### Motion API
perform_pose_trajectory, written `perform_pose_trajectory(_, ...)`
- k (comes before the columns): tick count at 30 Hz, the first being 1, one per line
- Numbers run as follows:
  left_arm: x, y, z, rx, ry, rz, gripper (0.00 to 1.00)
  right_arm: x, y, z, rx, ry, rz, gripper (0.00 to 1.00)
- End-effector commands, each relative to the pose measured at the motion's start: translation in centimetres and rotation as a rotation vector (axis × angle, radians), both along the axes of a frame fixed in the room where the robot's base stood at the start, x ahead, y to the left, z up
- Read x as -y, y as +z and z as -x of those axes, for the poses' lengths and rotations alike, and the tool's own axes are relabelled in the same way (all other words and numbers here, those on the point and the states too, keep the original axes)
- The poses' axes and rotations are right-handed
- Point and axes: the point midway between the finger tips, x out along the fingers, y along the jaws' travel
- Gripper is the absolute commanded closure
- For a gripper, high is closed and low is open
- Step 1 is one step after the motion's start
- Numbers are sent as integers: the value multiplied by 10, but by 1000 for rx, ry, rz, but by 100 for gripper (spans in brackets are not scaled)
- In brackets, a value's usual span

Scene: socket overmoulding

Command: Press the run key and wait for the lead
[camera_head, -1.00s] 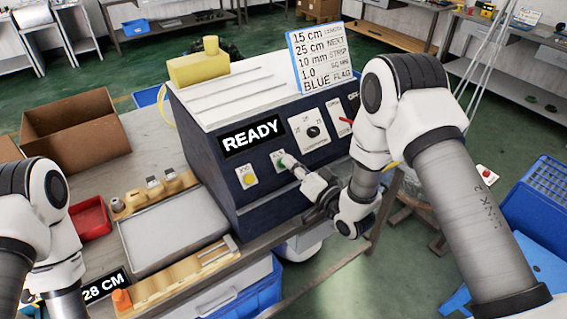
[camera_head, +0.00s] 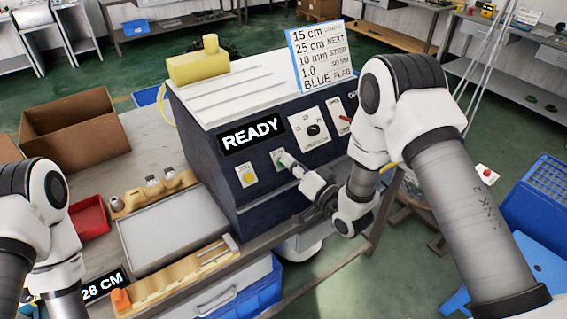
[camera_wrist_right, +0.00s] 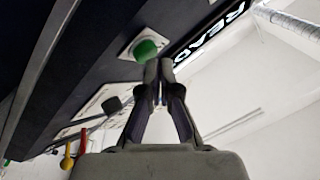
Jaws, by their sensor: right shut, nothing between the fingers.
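The machine (camera_head: 262,190) is a dark box with a light top, and its display (camera_head: 252,134) reads READY. The green run key (camera_head: 279,160) is on its front panel, partly hidden by my right gripper (camera_head: 287,160). In the right wrist view the green key (camera_wrist_right: 145,48) stands just beyond the shut, empty fingertips (camera_wrist_right: 158,68). The tips look very close to the key; I cannot tell whether they touch it. My left arm is at the lower left, with its gripper outside the picture. No lead is seen coming out.
A yellow key (camera_head: 248,177) sits left of the green one, and a dial (camera_head: 313,130) to the right. A job card (camera_head: 322,58) stands on top. A grey tray (camera_head: 130,240), wooden holders (camera_head: 140,292) and a red bin (camera_head: 90,216) are on the bench.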

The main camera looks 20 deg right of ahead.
Motion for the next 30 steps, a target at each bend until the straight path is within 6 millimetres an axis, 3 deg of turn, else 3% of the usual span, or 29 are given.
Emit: perform_pose_trajectory(30,0,-7,0,0,0,0,43,-2,-6,-6,1,1,1,100)
